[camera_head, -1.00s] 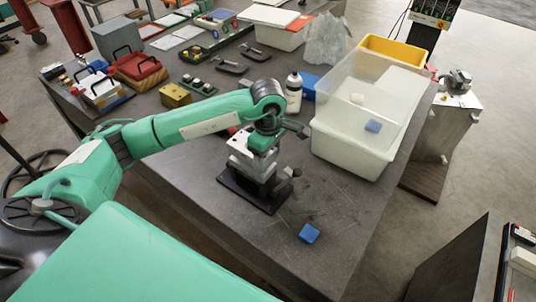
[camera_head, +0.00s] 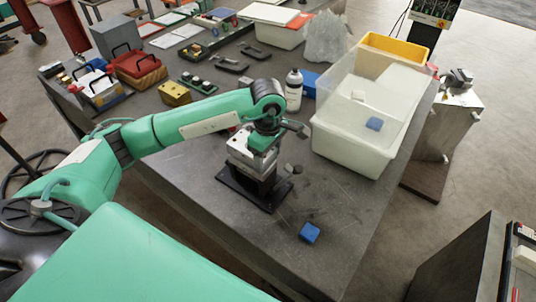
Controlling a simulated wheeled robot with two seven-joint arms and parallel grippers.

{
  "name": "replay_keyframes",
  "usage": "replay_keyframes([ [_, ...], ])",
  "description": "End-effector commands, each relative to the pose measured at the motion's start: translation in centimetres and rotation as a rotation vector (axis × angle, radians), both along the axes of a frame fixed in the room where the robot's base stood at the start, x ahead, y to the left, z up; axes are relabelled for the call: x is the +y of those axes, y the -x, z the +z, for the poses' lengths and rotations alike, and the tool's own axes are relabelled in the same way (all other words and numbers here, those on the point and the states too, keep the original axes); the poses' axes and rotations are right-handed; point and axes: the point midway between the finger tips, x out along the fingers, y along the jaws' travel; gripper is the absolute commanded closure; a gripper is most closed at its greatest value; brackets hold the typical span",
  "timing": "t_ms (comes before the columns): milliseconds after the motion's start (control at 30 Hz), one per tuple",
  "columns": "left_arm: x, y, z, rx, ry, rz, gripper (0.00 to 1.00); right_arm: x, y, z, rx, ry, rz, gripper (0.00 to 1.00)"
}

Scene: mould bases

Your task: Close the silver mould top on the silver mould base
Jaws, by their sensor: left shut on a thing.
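The silver mould (camera_head: 240,157) stands on a dark base plate (camera_head: 240,190) near the front middle of the table. My left gripper (camera_head: 262,145) reaches in from the left and points down over the mould. It is shut on the silver mould top (camera_head: 238,142), which is at or just above the silver base. The gripper and wrist hide much of the top, and I cannot tell whether a gap remains between top and base. My right gripper is not in view.
A blue block (camera_head: 309,232) lies on the table in front of the mould. A clear-and-white bin (camera_head: 350,146) stands to the right, with a white bottle (camera_head: 293,90) behind. A yellow block (camera_head: 174,94) and a red toolbox (camera_head: 136,67) stand back left. The table's front edge is near.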

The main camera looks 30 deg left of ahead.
Motion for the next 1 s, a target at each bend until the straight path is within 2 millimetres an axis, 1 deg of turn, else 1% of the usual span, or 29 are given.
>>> replay_keyframes([
  [367,0.0,-0.1,0.0,-0.003,0.000,0.000,0.89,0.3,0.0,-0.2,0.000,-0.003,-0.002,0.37],
  [400,0.0,-0.1,0.0,-0.003,0.000,0.000,0.33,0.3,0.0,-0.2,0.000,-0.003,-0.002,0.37],
  [467,0.0,-0.1,0.0,-0.003,0.000,0.000,0.21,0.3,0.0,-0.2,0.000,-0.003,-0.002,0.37],
  [500,0.0,-0.1,0.0,-0.002,0.000,0.000,0.13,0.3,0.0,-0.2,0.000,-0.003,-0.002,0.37],
  [533,0.0,0.0,0.0,-0.002,0.000,0.000,0.11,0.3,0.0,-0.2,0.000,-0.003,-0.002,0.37],
  [833,0.0,0.0,-0.1,0.001,0.000,0.000,0.11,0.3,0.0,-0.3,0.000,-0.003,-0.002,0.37],
  [933,0.0,-0.1,0.5,-0.001,0.001,0.000,0.11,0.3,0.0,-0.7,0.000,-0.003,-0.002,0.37],
  [1000,0.0,-0.1,1.4,-0.003,0.000,0.001,0.11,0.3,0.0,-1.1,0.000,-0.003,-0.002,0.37],
])
